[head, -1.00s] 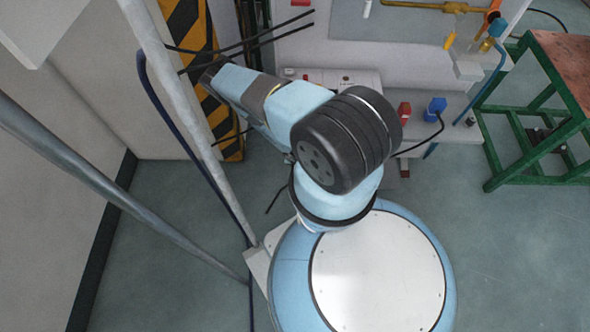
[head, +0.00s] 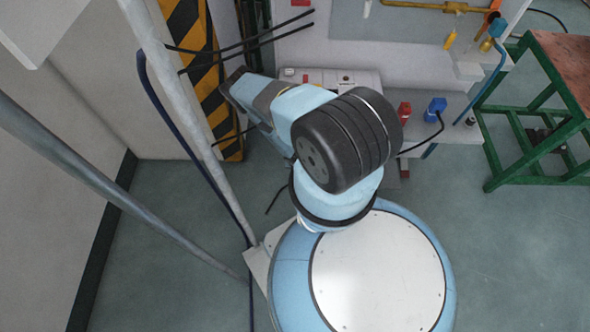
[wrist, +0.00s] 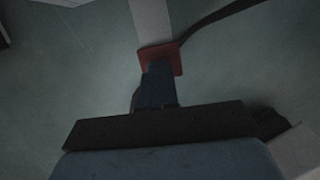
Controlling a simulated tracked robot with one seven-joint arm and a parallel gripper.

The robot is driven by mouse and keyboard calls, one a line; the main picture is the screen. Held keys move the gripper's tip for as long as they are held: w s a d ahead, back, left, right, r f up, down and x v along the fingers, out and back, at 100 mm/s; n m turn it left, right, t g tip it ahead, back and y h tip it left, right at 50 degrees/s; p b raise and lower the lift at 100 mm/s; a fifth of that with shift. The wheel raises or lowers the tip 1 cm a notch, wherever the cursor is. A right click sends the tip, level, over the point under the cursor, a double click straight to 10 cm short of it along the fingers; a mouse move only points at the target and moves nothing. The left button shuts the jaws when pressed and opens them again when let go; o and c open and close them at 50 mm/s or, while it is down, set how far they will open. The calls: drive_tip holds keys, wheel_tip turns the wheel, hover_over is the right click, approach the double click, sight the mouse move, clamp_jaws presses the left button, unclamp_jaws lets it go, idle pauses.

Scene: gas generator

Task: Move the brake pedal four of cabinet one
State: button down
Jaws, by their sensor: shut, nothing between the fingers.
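My gripper (wrist: 158,72) shows in the dim wrist view as a narrow dark shape above a black bar, with its fingers together. A flat dark red piece (wrist: 176,56) shows just beyond the fingertips; I cannot tell whether they touch it. A pale strip (wrist: 151,20) runs up from it and a dark strip (wrist: 215,17) runs to the upper right. I cannot tell whether the red piece is the brake pedal. In the head view my arm points to the upper left, and my gripper is hidden. No pedal can be made out with certainty there.
A yellow-and-black striped post (head: 190,50) and thin black rods (head: 250,42) are near my arm's end. A grey pole (head: 110,185) crosses the left. Red (head: 404,111) and blue (head: 436,105) fittings sit behind my arm. A green-framed table (head: 540,100) is at right. Floor at lower right is clear.

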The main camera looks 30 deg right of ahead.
idle(0.3)
drive_tip(key=shift+s+a+r, duration=0.3)
drive_tip(key=shift+s+a, duration=0.15)
drive_tip(key=shift+s, duration=0.2)
drive_tip(key=shift+s+a+r, duration=0.25)
drive_tip(key=shift+s+a, duration=0.2)
drive_tip(key=shift+s, duration=0.15)
drive_tip(key=v, duration=1.2)
drive_tip(key=shift+f, duration=0.1)
